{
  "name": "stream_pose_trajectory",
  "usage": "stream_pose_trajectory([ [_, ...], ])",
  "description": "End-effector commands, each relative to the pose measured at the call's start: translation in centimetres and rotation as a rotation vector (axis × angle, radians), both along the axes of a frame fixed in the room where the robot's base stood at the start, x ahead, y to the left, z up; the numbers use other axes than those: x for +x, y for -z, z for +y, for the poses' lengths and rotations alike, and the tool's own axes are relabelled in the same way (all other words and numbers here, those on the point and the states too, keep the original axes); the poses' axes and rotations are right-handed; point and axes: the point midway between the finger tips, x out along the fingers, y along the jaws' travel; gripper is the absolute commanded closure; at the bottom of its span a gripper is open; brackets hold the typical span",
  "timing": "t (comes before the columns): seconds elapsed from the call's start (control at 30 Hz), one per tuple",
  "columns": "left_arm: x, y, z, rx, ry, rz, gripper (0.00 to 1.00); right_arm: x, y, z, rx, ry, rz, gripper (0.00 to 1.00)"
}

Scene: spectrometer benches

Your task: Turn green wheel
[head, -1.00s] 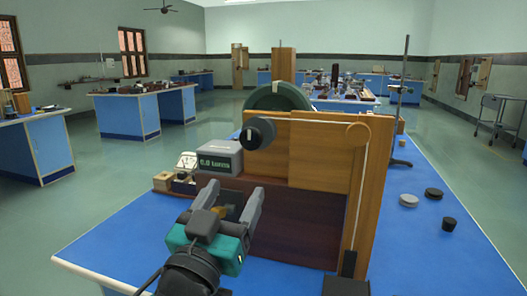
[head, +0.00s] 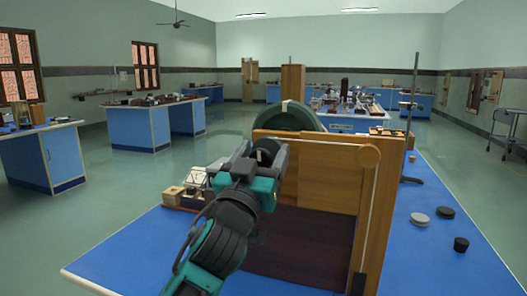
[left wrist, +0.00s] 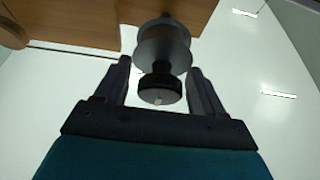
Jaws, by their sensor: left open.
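The dark green wheel (head: 290,117) stands upright behind the wooden board (head: 318,160) on the blue bench; the board hides its lower part. A dark knob (head: 266,147) sticks out at the board's upper left corner. My left gripper (head: 268,160) is at this knob, its fingers open. In the left wrist view the black knob (left wrist: 160,88), with a light mark on its face, sits between the open fingers (left wrist: 160,92), with gaps on both sides. A grey disc (left wrist: 163,45) is behind it on the same shaft. My right gripper is not in view.
Small instruments (head: 185,190) stand left of the board, partly behind my arm. A grey disc (head: 419,219), a dark disc (head: 445,212) and a black cylinder (head: 461,244) lie on the bench at right. A tall stand (head: 410,130) rises behind them.

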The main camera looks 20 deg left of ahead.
Motion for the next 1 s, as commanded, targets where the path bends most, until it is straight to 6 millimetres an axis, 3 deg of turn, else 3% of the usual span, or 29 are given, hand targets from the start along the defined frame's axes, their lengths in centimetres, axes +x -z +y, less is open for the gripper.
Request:
stream_pose_trajectory([
  [0.4,0.6,-0.23,-0.03,0.0,0.001,0.0,0.33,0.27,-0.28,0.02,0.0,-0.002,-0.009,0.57],
  [1.0,0.57,-0.21,-0.03,0.001,0.0,0.001,0.91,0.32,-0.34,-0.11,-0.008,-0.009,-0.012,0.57],
])
